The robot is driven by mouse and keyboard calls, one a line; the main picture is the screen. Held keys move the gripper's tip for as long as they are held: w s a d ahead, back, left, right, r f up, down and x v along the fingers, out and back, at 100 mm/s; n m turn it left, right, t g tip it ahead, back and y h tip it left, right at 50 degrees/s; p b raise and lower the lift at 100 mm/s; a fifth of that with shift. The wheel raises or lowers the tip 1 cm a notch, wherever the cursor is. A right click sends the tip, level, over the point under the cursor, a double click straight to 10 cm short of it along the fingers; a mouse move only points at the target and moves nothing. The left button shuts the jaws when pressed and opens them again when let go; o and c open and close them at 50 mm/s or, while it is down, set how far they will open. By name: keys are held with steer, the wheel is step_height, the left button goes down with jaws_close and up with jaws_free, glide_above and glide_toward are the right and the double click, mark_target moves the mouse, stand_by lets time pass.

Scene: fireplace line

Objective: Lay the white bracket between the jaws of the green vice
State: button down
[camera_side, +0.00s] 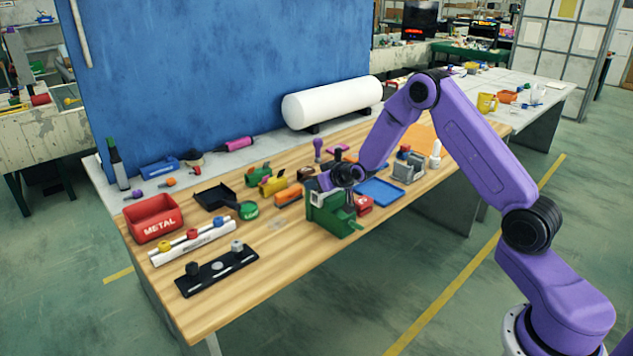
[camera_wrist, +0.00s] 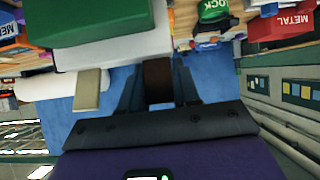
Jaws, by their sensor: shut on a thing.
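The green vice (camera_side: 331,218) stands at the front edge of the wooden bench in the side view. My gripper (camera_side: 327,184) is right above it, with its fingertips largely hidden. A small white patch at the vice's top left appears to be the white bracket (camera_side: 314,198). In the wrist view, a green block of the vice (camera_wrist: 90,20) covers part of the white bracket (camera_wrist: 125,54). My gripper (camera_wrist: 158,85) is shut on a shaded brown-looking part that seems to belong to the bracket. I cannot tell whether the bracket touches the vice.
A red block (camera_side: 363,205) and a blue tray (camera_side: 380,191) lie right of the vice. A grey vice-like block (camera_side: 408,170) stands farther right. A red METAL bin (camera_side: 153,218) stands far left.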

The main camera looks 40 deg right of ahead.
steer(key=shift+f, duration=0.4)
steer(key=c, duration=0.7)
jaws_free()
steer(key=shift+c, duration=0.2)
steer(key=shift+r, duration=2.5)
